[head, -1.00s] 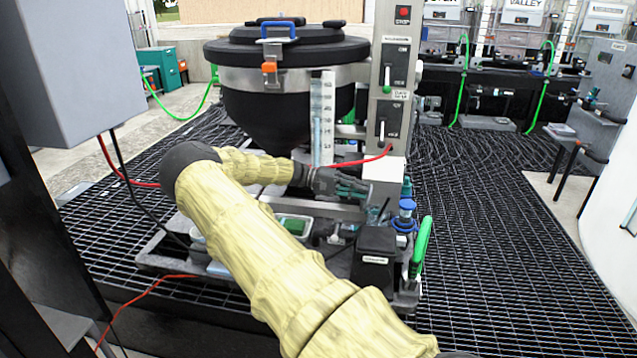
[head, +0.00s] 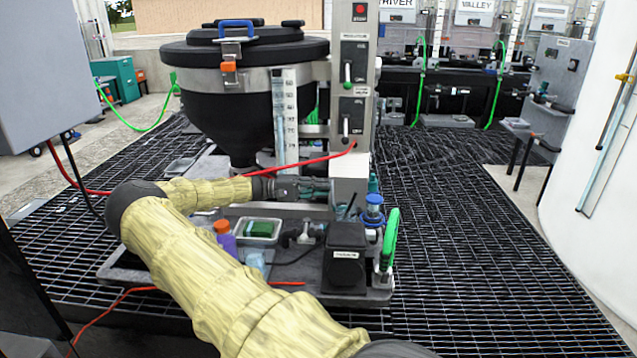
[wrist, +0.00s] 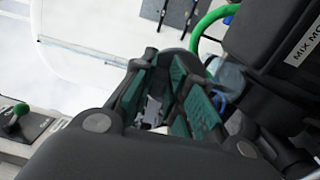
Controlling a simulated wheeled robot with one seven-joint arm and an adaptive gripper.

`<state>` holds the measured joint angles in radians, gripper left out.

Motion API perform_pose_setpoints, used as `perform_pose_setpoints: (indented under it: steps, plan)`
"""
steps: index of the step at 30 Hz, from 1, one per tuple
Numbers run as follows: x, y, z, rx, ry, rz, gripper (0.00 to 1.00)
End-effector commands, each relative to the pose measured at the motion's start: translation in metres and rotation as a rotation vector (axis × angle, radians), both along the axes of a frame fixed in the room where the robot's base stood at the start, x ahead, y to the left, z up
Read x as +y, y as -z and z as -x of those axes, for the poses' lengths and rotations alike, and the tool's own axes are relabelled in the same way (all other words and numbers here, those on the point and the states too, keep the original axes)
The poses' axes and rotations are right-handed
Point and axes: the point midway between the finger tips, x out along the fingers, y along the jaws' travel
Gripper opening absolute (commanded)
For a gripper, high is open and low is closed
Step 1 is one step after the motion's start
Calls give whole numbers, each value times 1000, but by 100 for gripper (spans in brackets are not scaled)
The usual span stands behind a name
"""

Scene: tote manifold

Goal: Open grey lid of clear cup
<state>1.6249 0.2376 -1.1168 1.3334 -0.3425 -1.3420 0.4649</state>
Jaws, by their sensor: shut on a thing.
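My gripper (head: 312,189) reaches in from the left at the foot of the grey control column in the head view. In the wrist view my gripper (wrist: 163,103) has its teal-padded fingers closed around a small pale grey part (wrist: 152,112). The fingers hide most of this part, and I cannot tell whether it is the cup's grey lid. A pale blue, see-through piece (wrist: 228,76) shows just beyond the right finger, beside the black mixer box. It may be the clear cup. I cannot make out the cup or its lid clearly in the head view.
A black cone-bottomed tank (head: 245,105) stands behind my arm. The control column (head: 350,120) and a red hose are close to my gripper. A black box (head: 345,258), a blue-capped fitting (head: 374,207) and a green handle (head: 390,240) stand at front right. Grating (head: 470,230) to the right is clear.

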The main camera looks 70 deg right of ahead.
Motion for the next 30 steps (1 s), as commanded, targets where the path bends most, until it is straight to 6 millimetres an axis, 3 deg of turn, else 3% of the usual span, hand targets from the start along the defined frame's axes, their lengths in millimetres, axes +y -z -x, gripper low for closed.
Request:
perform_pose_setpoints:
  steps: [1,4,17,30]
  plan:
    - [0,1,1,0,1,-1,21]
    - [1,1,0,0,-1,-1,38]
    - [3,1,-9,-1,-2,0,38]
    - [26,5,-78,-1,-3,0,38]
